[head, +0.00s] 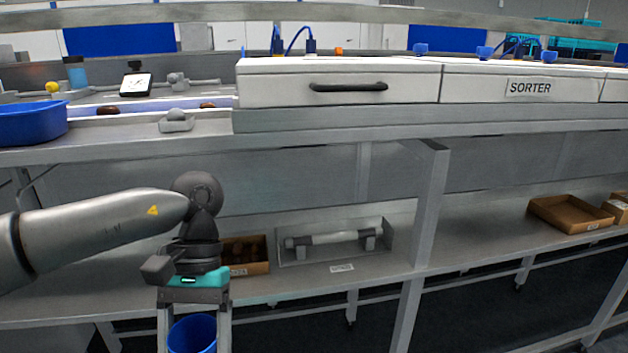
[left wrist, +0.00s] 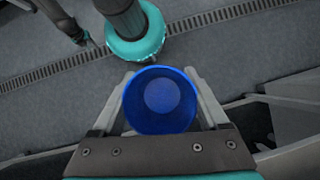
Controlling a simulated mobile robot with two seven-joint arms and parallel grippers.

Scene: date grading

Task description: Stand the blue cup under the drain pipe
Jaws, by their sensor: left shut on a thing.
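The blue cup (head: 192,335) is between the fingers of my left gripper (head: 194,318), below the front edge of the lower shelf. In the left wrist view, my left gripper (left wrist: 160,84) is shut on the blue cup (left wrist: 160,118), one finger on each side. I look into its round open mouth, and it looks empty. The cup hangs over the grey floor. I cannot make out a drain pipe for sure. A pale horizontal pipe (head: 335,238) lies in a grey tray on the lower shelf; I cannot tell whether it is the one named.
A cardboard box of dark items (head: 262,268) stands on the lower shelf (head: 480,253) beside the tray. A post (head: 428,205) rises right of it. The white-drawer sorter bench (head: 270,88) is above. A floor grate (left wrist: 215,18) crosses the left wrist view.

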